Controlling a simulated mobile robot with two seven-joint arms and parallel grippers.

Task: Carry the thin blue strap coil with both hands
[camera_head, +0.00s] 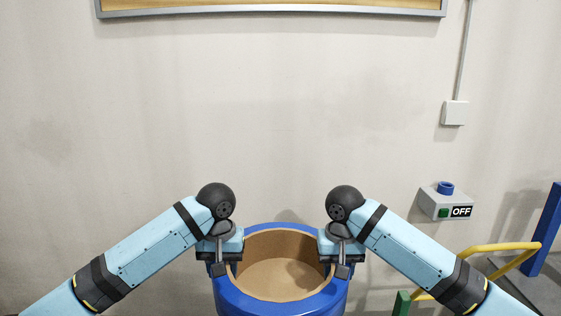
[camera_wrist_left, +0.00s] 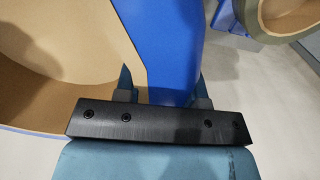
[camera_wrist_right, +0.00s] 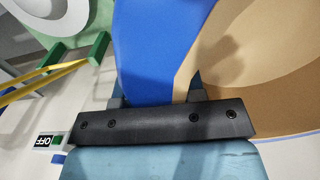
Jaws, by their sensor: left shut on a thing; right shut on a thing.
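The blue strap coil (camera_head: 283,301) is a blue ring with a brown cardboard inner wall, low in the middle of the head view. My left gripper (camera_head: 217,268) is shut on the left side of its rim, and my right gripper (camera_head: 342,270) on the right side. In the left wrist view the blue band (camera_wrist_left: 172,45) runs between the two fingers of my left gripper (camera_wrist_left: 163,95). In the right wrist view the blue band (camera_wrist_right: 155,45) lies between the fingers of my right gripper (camera_wrist_right: 155,97). The coil's underside is hidden.
A pale wall (camera_head: 280,120) stands behind. At the right are a grey switch box (camera_head: 445,203) with an OFF label, a yellow rail (camera_head: 505,247), a green post (camera_head: 402,303) and a blue post (camera_head: 544,232). Another round coil (camera_wrist_left: 285,15) shows in the left wrist view.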

